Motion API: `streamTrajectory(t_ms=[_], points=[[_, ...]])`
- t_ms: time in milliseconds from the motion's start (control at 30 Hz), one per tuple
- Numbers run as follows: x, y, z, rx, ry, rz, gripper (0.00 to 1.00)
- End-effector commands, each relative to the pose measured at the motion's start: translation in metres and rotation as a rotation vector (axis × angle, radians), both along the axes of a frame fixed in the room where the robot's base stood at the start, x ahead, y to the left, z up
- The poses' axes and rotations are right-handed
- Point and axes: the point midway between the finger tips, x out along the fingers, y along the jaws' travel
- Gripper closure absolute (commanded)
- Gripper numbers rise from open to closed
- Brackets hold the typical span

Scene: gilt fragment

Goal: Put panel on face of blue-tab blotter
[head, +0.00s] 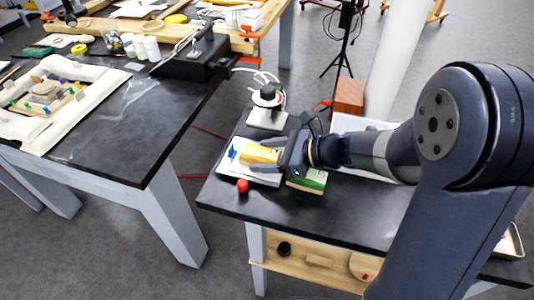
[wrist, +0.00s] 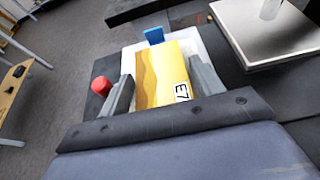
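The gilt panel (wrist: 160,76) is a yellow-gold block with a white "E7" label at its near end. My gripper (wrist: 163,80) has one finger along each side of it and appears closed on it. In the head view the panel (head: 260,154) sticks out to the left of my gripper (head: 280,156). The white blotter (head: 233,166) lies under the panel on the small dark table. Its blue tab (wrist: 154,35) shows beyond the panel's far end. Whether the panel touches the blotter's face cannot be told.
A red cylinder (head: 242,186) stands close to the blotter, left of my gripper in the wrist view. A green-edged block (head: 308,181) lies under my wrist. A white-based device (head: 267,117) stands behind.

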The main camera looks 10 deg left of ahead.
Motion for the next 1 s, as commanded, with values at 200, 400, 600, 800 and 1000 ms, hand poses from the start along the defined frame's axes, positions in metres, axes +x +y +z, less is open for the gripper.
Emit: streamTrajectory(t_ms=[200,400,600,800,1000], points=[[0.000,0.000,0.000,0.000,0.000,0.000,0.26],[0.000,0.000,0.002,0.000,0.000,0.000,0.26],[0.000,-0.019,0.012,0.001,-0.002,-0.006,0.26],[-0.003,-0.056,0.028,0.001,-0.003,-0.006,0.26],[-0.006,-0.088,0.041,0.000,-0.002,-0.004,0.26]])
